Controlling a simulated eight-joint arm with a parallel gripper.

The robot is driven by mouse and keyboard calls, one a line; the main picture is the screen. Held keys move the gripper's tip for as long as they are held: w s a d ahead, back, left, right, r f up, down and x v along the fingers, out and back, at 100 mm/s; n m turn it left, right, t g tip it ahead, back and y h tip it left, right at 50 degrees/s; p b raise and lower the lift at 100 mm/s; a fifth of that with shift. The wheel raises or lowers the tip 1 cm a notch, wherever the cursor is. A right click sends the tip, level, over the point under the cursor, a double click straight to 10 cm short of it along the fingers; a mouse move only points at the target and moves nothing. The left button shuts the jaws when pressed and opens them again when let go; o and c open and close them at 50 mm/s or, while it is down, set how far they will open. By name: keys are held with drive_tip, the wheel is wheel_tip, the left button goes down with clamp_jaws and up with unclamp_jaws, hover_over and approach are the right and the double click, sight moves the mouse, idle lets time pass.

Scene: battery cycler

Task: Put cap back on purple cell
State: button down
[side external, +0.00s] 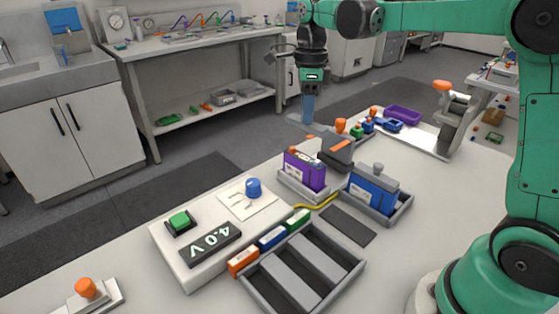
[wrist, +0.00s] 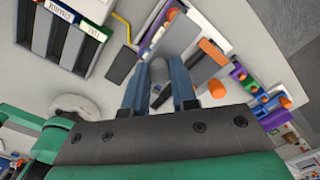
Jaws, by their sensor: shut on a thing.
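The purple cell (side external: 305,174) stands upright in a grey tray in the side view. Its top is uncovered, with small terminals showing. My gripper (side external: 308,116) is up and beyond the purple cell, over the far edge of the bench. Its blue fingers point down and are shut on the grey cap. In the wrist view my gripper (wrist: 157,88) has the cap's round grey knob (wrist: 158,71) between its fingers. The cap's lower part is hard to make out.
A blue cell (side external: 374,191) with a grey knobbed cap stands in a tray to the right. A dark block with an orange stripe (side external: 338,152) is behind the purple cell. Orange-knobbed items (side external: 341,125) stand beyond. An empty slotted rack (side external: 333,249) is in front.

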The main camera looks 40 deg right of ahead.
drive_tip(key=shift+f, duration=2.7)
drive_tip(key=shift+f, duration=0.6)
drive_tip(key=shift+c, duration=0.7)
unclamp_jaws()
drive_tip(key=shift+r, duration=0.1)
drive_tip(key=shift+r, duration=3.45)
